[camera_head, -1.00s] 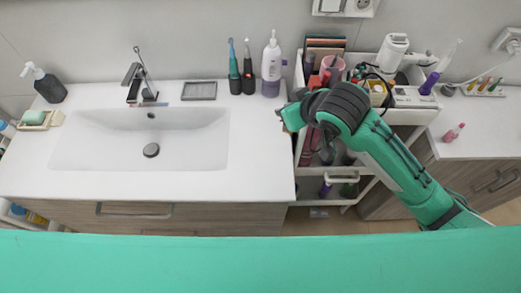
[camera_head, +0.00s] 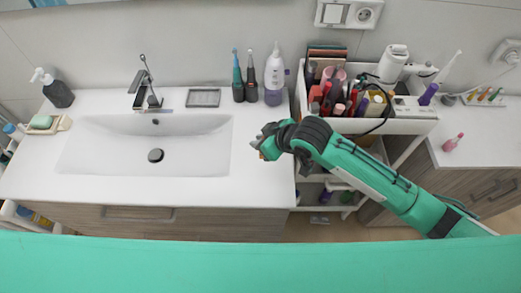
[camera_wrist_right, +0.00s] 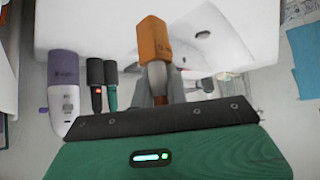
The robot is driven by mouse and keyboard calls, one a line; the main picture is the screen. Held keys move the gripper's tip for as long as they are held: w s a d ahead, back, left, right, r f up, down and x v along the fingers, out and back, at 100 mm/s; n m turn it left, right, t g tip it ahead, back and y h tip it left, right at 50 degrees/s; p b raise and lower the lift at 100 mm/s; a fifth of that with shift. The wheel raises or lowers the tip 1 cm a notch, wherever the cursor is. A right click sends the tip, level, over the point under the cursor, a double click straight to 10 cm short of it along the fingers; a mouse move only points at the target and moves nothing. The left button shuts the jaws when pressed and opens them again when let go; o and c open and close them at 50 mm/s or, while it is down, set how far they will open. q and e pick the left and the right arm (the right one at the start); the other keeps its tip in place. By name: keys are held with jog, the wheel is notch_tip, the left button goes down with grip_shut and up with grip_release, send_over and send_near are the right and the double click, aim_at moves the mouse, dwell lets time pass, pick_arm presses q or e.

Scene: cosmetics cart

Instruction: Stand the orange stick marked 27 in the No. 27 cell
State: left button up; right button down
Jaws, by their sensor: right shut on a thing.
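My right gripper (camera_head: 266,143) is over the white counter's right end, between the sink and the cart. In the right wrist view the gripper (camera_wrist_right: 160,92) is shut on an orange-capped stick (camera_wrist_right: 153,38), with a pale lower part between the fingers. Small marks show on the orange cap, but I cannot read a number. In the head view the stick is mostly hidden by the gripper. I cannot make out a cell marked No. 27. My left gripper is not in view.
A white cart (camera_head: 405,126) with crowded cosmetics stands right of the counter (camera_head: 255,195). A sink (camera_head: 90,150), toothbrushes (camera_head: 238,80) and a lotion bottle (camera_head: 274,80) are nearby. A small rack (camera_head: 486,98) of coloured sticks and a pink bottle (camera_head: 453,142) are at far right.

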jog(key=shift+f+p, duration=0.55)
jog(key=shift+f, duration=2.9)
jog(key=shift+f, duration=0.15)
jog(key=c, duration=1.4)
grip_release()
